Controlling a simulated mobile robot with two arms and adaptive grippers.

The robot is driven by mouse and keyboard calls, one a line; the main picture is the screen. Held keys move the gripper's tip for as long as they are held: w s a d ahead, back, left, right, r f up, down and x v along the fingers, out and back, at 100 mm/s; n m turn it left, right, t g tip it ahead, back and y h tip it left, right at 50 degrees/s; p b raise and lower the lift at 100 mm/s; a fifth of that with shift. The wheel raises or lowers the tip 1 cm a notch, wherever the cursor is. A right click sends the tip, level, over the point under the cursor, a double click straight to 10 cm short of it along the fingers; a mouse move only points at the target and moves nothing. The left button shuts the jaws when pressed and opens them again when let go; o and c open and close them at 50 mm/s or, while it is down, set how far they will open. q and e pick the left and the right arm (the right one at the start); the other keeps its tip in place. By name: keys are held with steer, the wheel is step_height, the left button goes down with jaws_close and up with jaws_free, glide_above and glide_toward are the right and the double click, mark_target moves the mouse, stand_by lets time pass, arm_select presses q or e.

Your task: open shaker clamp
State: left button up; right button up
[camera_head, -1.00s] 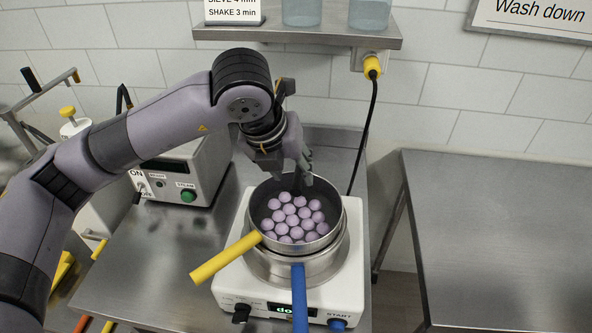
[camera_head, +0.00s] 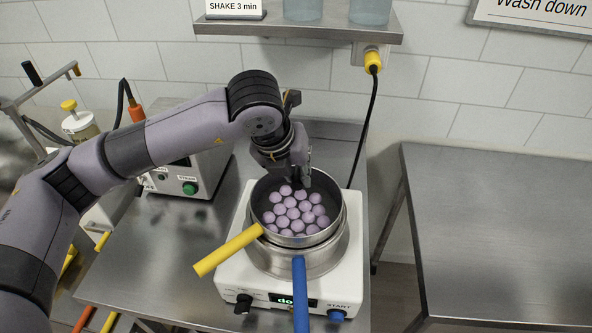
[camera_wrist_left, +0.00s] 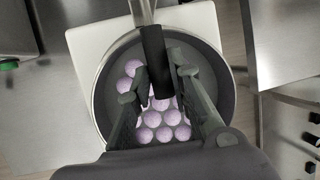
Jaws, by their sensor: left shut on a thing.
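The shaker (camera_head: 230,285) is a white base with a lit display, a black knob and a blue knob. On it sit stacked round steel pans; the upper sieve (camera_head: 338,222) has a yellow handle, holds several lilac balls and stands above a pan with a blue handle (camera_head: 300,295). The clamp's black grip (camera_wrist_left: 154,58) on a metal rod shows in the left wrist view, reaching over the sieve's rim. My left gripper (camera_head: 304,180) is shut on this grip at the sieve's back edge; its fingers flank it in the wrist view (camera_wrist_left: 162,82). The gripper hides the clamp in the head view. My right gripper is out of view.
A steamer box (camera_head: 205,160) with a green button stands left of the shaker. A shelf (camera_head: 300,27) with containers hangs behind. A black cable (camera_head: 368,130) runs down from a yellow plug. The table at right (camera_head: 500,230) is bare.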

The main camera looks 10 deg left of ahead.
mark_target(297, 172)
arm_select(q)
steer(key=shift+c, duration=1.2)
jaws_close()
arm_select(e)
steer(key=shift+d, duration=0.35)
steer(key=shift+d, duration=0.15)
arm_select(q)
steer(key=shift+r, duration=0.15)
steer(key=r+g+p, duration=0.1)
steer(key=w+r+g, duration=0.1)
steer(key=g, duration=0.1)
steer(key=shift+r+p, duration=0.35)
steer(key=shift+w+r+n+g+p, duration=0.3)
steer(key=shift+w+r+g+p, duration=0.2)
steer(key=shift+r+g+p, duration=0.45)
steer(key=shift+w+r+g+p, duration=0.2)
steer(key=shift+w+g+p, duration=0.35)
steer(key=shift+g, duration=0.5)
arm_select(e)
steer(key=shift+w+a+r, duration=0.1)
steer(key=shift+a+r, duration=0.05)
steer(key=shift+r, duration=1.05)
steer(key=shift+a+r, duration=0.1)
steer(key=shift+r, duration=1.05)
